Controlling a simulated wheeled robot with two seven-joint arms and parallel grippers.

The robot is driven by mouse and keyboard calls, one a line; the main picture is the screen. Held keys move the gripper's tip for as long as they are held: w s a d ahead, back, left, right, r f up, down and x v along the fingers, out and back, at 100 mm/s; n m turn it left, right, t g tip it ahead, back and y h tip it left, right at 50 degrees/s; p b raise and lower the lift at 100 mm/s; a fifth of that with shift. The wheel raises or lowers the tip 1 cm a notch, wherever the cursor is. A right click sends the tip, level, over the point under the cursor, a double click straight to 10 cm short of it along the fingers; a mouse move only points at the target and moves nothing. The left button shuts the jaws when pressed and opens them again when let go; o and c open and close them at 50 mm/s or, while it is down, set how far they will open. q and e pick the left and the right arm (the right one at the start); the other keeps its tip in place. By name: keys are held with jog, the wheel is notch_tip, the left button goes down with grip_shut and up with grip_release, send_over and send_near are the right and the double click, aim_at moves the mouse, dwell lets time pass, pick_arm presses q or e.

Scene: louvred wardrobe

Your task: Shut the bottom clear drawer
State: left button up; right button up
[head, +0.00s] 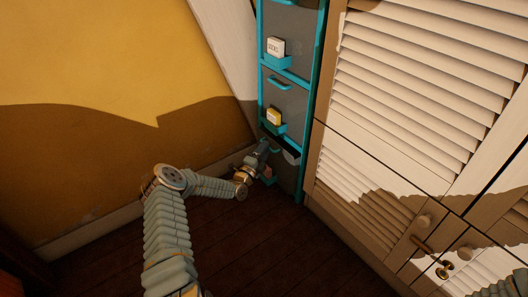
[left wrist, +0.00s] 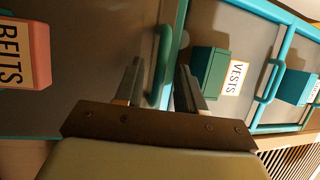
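The bottom drawer (head: 286,182) is the lowest grey front of the tall teal-framed unit in the head view. A dark gap with a pale shape shows at its top, so it appears somewhat open; how far I cannot tell. In the left wrist view its front (left wrist: 95,60) carries a pink holder labelled BELTS (left wrist: 25,55). Its teal handle (left wrist: 165,45) lies between the fingers of my left gripper (left wrist: 160,68). The fingers are apart, one on each side; contact is unclear. In the head view my left gripper (head: 261,152) is at the drawer's upper front. My right gripper is out of view.
The drawer above has a green holder labelled VESTS (left wrist: 212,72) and its own teal handle (left wrist: 270,80). A louvred wardrobe (head: 415,90) stands close on the right. A yellow wall (head: 100,60) is on the left. The dark wooden floor (head: 260,245) in front is clear.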

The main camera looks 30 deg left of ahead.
aim_at(274, 145)
pick_arm(q)
grip_shut()
jog(key=w+b, duration=0.1)
jog(key=w+d, duration=0.1)
jog(key=w, duration=0.1)
jog(key=shift+d+f+b, duration=0.15)
jog(key=shift+f+b, duration=0.05)
jog(key=shift+b, duration=0.2)
jog(key=shift+w+d+r, duration=0.1)
jog(key=shift+w, duration=0.2)
jog(key=shift+r, duration=0.15)
jog(key=shift+o, duration=0.3)
grip_release()
jog(key=shift+w, duration=0.1)
